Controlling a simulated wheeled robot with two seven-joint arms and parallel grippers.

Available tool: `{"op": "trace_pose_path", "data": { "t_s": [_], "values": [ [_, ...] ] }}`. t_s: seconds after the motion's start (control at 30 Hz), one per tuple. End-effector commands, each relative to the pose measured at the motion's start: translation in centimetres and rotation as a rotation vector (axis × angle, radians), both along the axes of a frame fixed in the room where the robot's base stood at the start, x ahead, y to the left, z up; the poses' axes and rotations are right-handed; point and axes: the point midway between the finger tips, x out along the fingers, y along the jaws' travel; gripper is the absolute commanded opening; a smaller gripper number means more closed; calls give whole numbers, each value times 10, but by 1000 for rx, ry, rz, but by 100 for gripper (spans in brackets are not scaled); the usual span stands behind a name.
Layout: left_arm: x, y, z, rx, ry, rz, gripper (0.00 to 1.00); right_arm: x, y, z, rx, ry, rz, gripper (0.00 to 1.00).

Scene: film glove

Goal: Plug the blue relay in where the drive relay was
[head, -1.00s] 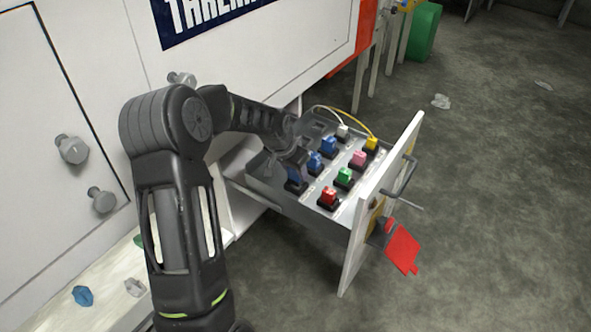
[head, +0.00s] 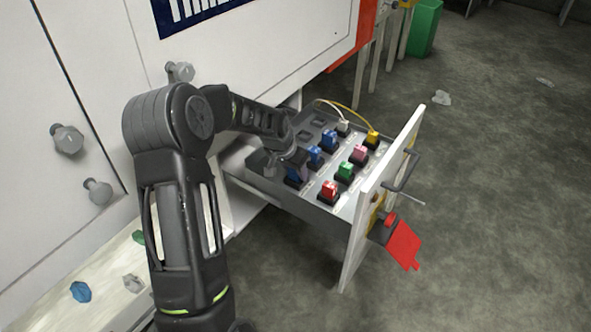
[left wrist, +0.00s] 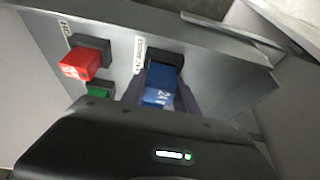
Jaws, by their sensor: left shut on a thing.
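My left gripper (head: 296,167) reaches down over the open drawer and is shut on a blue relay (head: 293,177) at the drawer's near-left socket. In the left wrist view the blue relay (left wrist: 158,98), marked "24", sits between the two fingers, against a black socket (left wrist: 165,62). I cannot tell whether it is fully seated. A label strip beside that socket is too small to read surely. Two more blue relays, one (head: 315,157) and another (head: 328,140), stand in sockets farther back. My right gripper is not in view.
The drawer also holds red (head: 329,190), green (head: 345,171), pink (head: 359,154) and yellow (head: 373,138) relays, and a white plug (head: 343,126). The drawer's white front panel (head: 352,245) rises at the right, with a red tag (head: 404,246) hanging outside. Open floor lies beyond.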

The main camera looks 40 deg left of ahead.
Motion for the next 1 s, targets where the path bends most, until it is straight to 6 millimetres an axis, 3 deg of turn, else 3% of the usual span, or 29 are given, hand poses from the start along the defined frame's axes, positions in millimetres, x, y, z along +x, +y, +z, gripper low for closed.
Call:
{"op": "trace_pose_path", "data": {
  "t_s": [0.33, 0.8, 1.0],
  "values": [
    [-1, 1, -2, 0, 2, 1, 61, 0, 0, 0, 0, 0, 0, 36],
    [-2, 1, -3, -1, 5, 2, 61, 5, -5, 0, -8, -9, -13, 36],
    [-12, 1, 30, 1, 0, 2, 61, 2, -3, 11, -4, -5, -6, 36]
  ]
}}
